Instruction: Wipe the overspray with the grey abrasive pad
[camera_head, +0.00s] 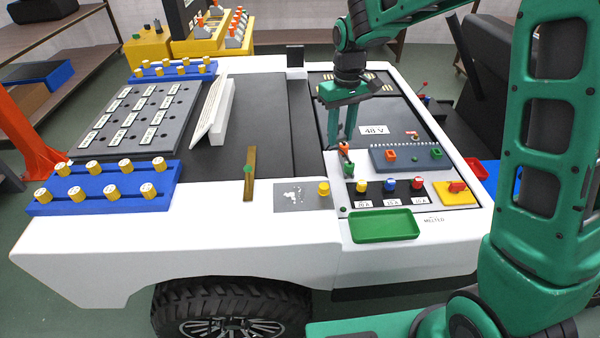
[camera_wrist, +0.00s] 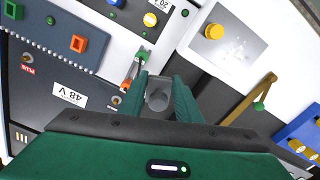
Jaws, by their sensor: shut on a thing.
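My gripper (camera_head: 345,138) is over the right half of the white cart, upright and pointing down. In the wrist view its green fingers (camera_wrist: 160,85) are closed around a grey round piece (camera_wrist: 157,98), which seems to be the abrasive pad; the fingers hide much of it. The overspray (camera_head: 292,193) is a patch of whitish flecks on a grey plate (camera_head: 283,206), left of and nearer than my gripper. It also shows in the wrist view (camera_wrist: 232,44), up and right of the fingers. My gripper is apart from the patch.
A yellow knob (camera_head: 323,188) stands on the plate's right side. An orange-and-green lever (camera_wrist: 134,71) is close beside my fingers. A brass bar (camera_head: 250,175) stands left of the plate. A green tray (camera_head: 384,226) and coloured knobs (camera_head: 390,185) lie at the right front.

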